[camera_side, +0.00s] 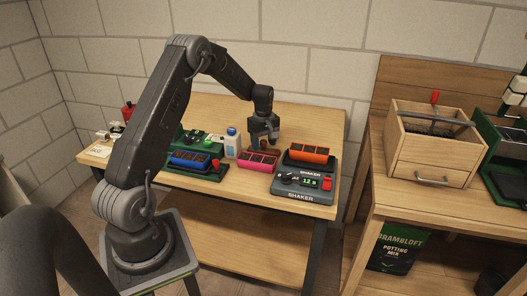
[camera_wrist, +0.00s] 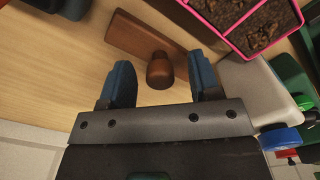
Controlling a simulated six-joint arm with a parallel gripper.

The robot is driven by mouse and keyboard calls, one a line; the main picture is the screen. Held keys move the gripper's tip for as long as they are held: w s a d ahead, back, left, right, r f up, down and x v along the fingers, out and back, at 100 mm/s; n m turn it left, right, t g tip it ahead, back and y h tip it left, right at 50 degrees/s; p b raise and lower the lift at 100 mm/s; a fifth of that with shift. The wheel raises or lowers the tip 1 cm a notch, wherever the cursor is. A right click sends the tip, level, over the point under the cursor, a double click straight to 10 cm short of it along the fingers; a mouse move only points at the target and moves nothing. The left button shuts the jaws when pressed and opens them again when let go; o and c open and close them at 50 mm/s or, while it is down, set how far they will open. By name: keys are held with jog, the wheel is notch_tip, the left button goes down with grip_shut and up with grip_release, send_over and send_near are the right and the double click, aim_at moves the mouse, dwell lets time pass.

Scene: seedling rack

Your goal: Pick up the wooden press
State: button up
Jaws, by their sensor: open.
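The wooden press is a brown block (camera_wrist: 145,38) with a rounded knob handle (camera_wrist: 160,70), lying on the wooden table in the wrist view. My gripper (camera_wrist: 163,82) is open, with its two blue-tipped fingers on either side of the knob and a gap to each side. It does not hold the press. In the side view my gripper (camera_side: 264,138) points down over the back of the table. There the press is mostly hidden behind the gripper and trays.
A pink soil tray (camera_side: 258,160) lies close to the press. An orange tray (camera_side: 308,153) sits on the shaker (camera_side: 303,185) to the right. A white bottle with a blue cap (camera_side: 232,143) and a blue tray (camera_side: 190,159) stand to the left.

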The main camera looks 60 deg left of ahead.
aim_at(264, 141)
jog(key=shift+c, duration=0.5)
grip_shut()
notch_tip(264, 141, up, 10)
jog(key=shift+r, duration=0.1)
dwell(0.5)
jog(key=c, duration=0.6)
grip_release()
jog(key=shift+c, duration=1.1)
